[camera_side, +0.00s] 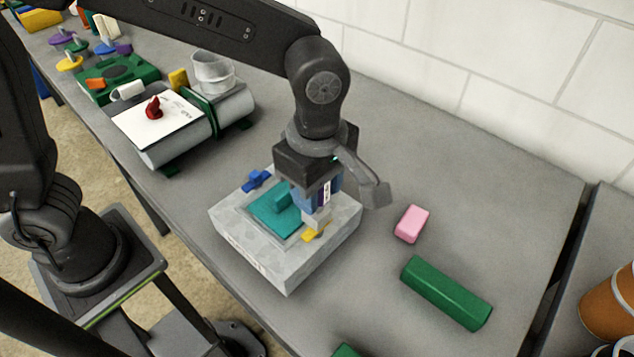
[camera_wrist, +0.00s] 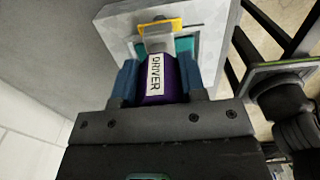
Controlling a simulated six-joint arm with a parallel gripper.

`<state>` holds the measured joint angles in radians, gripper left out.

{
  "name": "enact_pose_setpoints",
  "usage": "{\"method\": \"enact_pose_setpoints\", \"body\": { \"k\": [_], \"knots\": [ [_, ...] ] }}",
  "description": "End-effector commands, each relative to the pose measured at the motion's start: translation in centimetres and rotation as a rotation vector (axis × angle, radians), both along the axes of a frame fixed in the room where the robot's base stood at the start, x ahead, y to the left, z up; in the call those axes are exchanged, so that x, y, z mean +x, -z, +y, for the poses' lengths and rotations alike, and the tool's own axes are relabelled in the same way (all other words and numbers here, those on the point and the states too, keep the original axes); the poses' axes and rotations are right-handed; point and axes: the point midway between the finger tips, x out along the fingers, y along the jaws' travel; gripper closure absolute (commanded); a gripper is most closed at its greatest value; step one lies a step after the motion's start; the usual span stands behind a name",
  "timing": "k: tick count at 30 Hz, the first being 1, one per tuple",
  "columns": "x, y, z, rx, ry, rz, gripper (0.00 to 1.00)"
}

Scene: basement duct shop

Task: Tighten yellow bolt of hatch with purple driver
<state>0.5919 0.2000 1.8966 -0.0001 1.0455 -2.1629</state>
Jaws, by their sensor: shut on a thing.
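My gripper (camera_wrist: 160,85) is shut on the purple driver (camera_wrist: 158,82), which has a white label reading DRIVER. The driver also shows in the side view (camera_side: 329,188), upright between the fingers. Its grey lower end is over the yellow bolt (camera_side: 313,234) at the near right of the hatch; I cannot tell whether they touch. The yellow bolt also shows in the wrist view (camera_wrist: 162,25), just past the driver's end. The hatch is a teal panel (camera_side: 270,212) in a grey block (camera_side: 258,247). A blue bolt (camera_side: 257,180) sits at the block's far left corner.
A pink block (camera_side: 412,224) and a green bar (camera_side: 446,292) lie right of the hatch block. A paper-topped drum (camera_side: 165,128) with a red piece (camera_side: 153,107) stands at upper left. Colored parts lie farther back. The bench between the hatch and the wall is clear.

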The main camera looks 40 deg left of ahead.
Motion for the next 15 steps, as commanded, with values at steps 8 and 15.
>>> {"method": "enact_pose_setpoints", "body": {
  "k": [8,15],
  "knots": [
    [0.01,0.42,-0.01,0.000,0.000,0.000,0.85],
    [0.01,0.76,-0.01,0.000,0.000,0.000,0.85]
  ]
}}
